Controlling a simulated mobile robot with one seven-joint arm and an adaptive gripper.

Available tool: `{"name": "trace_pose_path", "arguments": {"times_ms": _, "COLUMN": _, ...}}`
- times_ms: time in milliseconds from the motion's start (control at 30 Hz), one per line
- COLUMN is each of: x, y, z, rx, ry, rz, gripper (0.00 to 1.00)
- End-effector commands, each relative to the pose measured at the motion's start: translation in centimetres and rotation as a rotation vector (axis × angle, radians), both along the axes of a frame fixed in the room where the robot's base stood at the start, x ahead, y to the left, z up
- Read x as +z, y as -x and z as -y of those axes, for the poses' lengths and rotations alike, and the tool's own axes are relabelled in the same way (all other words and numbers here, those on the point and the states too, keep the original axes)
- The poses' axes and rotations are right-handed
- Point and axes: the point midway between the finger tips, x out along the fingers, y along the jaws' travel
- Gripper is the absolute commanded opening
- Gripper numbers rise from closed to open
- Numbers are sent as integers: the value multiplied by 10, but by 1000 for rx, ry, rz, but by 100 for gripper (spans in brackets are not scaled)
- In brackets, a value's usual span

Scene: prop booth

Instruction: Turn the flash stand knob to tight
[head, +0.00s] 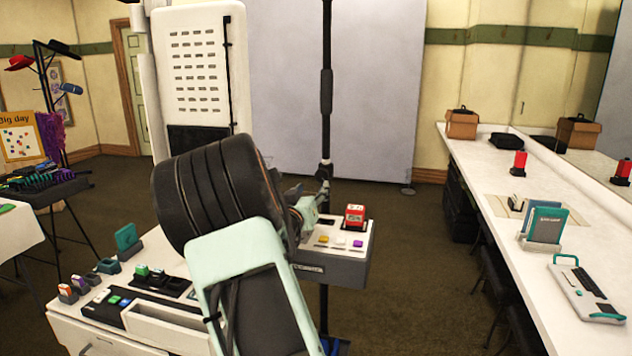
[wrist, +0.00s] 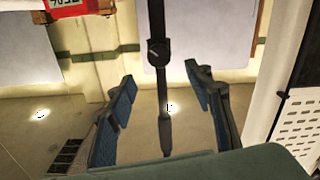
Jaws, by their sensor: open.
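The flash stand (head: 326,120) is a thin black upright pole in front of the grey backdrop. Its knob (wrist: 158,52) is a small black piece on the pole with a thin pale mark; any tight or loose lettering is too small to read. My gripper (wrist: 162,105) is open and empty, with one blue-padded finger on each side of the pole in the wrist view, apart from the knob. In the head view my gripper (head: 318,192) is close to the pole, and my arm hides much of the space before it.
A grey and white box (head: 335,268) with coloured buttons and a red block (head: 355,215) stands just right of my gripper. A white console (head: 170,330) is at lower left. A white perforated panel (head: 200,75) stands behind. A long counter (head: 500,230) runs along the right, with open floor between.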

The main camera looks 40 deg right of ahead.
Motion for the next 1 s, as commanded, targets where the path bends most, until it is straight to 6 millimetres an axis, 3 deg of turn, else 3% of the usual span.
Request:
{"name": "trace_pose_path", "arguments": {"times_ms": 233, "x": 0, "y": -27, "z": 36, "rx": -3, "ry": 2, "rz": -4, "gripper": 47}}
{"name": "trace_pose_path", "arguments": {"times_ms": 500, "x": 0, "y": -53, "z": 64, "rx": -1, "ry": 1, "rz": -4, "gripper": 47}}
{"name": "trace_pose_path", "arguments": {"times_ms": 1000, "x": 0, "y": -61, "z": 73, "rx": -1, "ry": 0, "rz": -4, "gripper": 47}}
